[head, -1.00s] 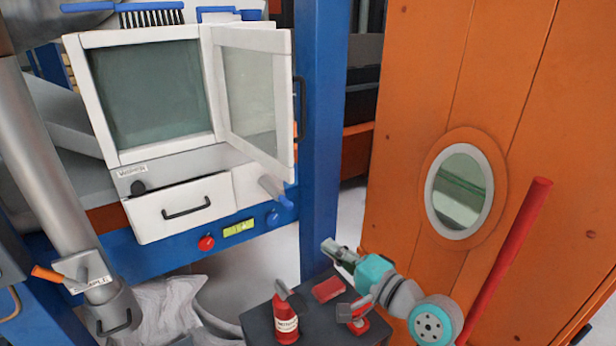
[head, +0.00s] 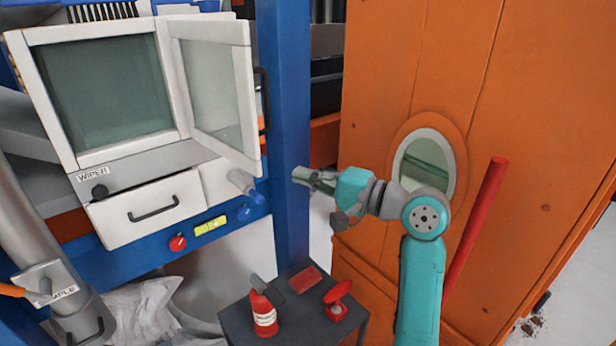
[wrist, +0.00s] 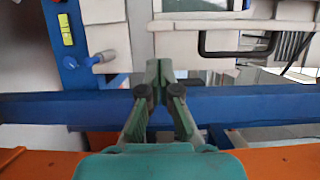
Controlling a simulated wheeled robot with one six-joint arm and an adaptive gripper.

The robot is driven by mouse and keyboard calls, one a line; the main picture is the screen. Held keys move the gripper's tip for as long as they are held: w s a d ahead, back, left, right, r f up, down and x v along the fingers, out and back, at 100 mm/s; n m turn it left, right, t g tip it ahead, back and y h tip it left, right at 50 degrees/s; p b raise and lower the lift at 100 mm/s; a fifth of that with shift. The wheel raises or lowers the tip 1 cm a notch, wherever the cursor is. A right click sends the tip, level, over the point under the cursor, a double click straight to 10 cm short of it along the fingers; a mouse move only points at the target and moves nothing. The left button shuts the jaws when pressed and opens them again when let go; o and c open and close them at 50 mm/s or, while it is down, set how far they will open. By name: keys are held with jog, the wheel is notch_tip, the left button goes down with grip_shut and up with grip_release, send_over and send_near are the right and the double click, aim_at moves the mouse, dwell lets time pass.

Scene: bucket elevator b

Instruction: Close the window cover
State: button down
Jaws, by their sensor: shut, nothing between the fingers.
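The window cover (head: 215,88) is a white-framed glazed door, swung open to the right of the white-framed window (head: 105,92) on the machine. Its hinge side is by the window's right edge and its free edge points towards me. My gripper (head: 296,174) is shut and empty, to the right of the cover and a little below it, apart from it, in front of the blue post. In the wrist view my gripper's fingers (wrist: 160,68) are together, with the blue post behind them. A black handle (wrist: 236,42) shows beyond the fingertips there.
The blue post (head: 286,120) stands right of the machine. A drawer (head: 150,208) is below the window. A dark stand (head: 290,322) holds a red bottle (head: 262,312) and other red items. A red pole (head: 476,220) and orange wall (head: 400,70) are at right.

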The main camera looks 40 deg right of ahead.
jog(key=x, duration=0.7)
dwell(0.3)
